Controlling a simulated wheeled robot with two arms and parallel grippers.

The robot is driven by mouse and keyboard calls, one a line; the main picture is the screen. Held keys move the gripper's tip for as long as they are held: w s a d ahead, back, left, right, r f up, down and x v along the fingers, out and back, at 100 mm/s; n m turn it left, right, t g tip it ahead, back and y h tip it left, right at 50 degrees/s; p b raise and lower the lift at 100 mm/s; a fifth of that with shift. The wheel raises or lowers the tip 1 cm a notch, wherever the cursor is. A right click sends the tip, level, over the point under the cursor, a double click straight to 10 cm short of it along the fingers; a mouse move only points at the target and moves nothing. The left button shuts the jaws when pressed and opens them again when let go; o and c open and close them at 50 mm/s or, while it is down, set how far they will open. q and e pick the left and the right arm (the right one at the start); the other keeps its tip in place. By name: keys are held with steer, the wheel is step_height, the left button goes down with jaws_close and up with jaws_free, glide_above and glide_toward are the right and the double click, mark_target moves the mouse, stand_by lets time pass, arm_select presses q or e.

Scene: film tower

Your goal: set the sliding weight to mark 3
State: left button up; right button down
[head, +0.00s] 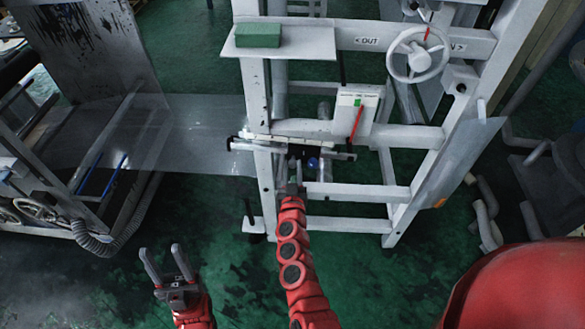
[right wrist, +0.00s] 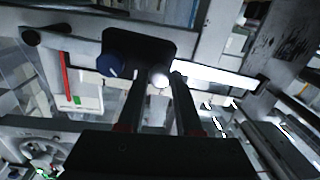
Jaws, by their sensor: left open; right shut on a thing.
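A pale horizontal beam (head: 290,139) with a white strip crosses the grey frame in the head view. The strip's marks are too small to read. My right gripper (head: 297,168) reaches up to the rail below it. In the right wrist view, my right gripper (right wrist: 157,86) is shut on a pale round knob (right wrist: 158,76) in front of a black plate (right wrist: 152,45), which seems to be the sliding weight. My left gripper (head: 166,268) is open and empty above the floor.
A white box with a red pointer and green patch (head: 358,108) is on the frame, right of the beam. A handwheel (head: 417,54) and a shelf with a green block (head: 258,35) are above. A clear sheet (head: 205,135) spans leftward. The floor around my left gripper is free.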

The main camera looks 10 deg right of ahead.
stand_by(0.8)
steer(key=a+p, duration=0.1)
steer(key=a, duration=0.1)
steer(key=w+a+p, duration=0.1)
steer(key=a, duration=0.2)
steer(key=shift+w+r, duration=0.2)
